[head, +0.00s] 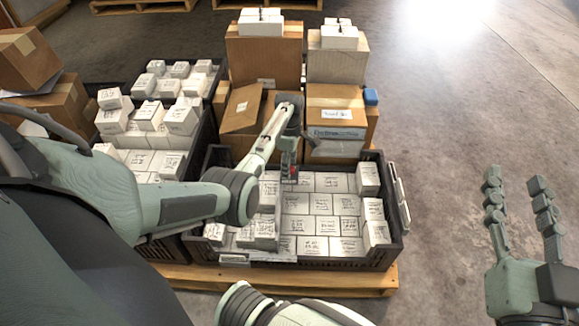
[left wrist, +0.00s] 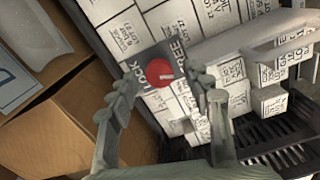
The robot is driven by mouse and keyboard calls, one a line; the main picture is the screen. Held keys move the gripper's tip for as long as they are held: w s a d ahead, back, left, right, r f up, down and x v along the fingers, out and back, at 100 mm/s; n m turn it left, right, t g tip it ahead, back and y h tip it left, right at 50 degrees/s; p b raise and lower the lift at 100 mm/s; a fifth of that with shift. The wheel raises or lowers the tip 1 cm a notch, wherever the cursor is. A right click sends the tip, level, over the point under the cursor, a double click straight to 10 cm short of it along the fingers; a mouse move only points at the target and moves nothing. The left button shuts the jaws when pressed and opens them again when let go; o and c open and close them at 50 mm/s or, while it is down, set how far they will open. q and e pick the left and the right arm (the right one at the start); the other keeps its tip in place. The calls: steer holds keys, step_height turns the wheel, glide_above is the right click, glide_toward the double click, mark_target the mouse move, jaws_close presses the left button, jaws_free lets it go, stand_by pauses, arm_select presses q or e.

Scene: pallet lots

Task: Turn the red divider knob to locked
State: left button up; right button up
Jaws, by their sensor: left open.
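The red divider knob (left wrist: 160,72) sits on a dark plate (left wrist: 175,52) in the left wrist view. The plate has the words LOCK on its left and FREE on its right. A small pale mark shows on the knob's face; I cannot tell surely which word it points at. My left gripper (head: 289,152) is open, with one finger on each side of the knob; contact is not clear. In the head view, only a bit of red knob (head: 294,175) shows below the gripper. My right gripper (head: 522,200) is open and empty at the right, over the floor.
A black crate (head: 392,205) full of white labelled boxes stands on a wooden pallet (head: 385,285). Another crate of white boxes is at the left. Cardboard boxes (head: 335,100) are stacked behind, with a small blue item (head: 371,96). The floor at the right is clear.

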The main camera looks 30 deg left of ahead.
arm_select(q)
steer(key=shift+f, duration=0.15)
arm_select(e)
steer(key=shift+a+r, duration=0.1)
steer(key=shift+r, duration=0.25)
arm_select(q)
steer(key=shift+c, duration=0.6)
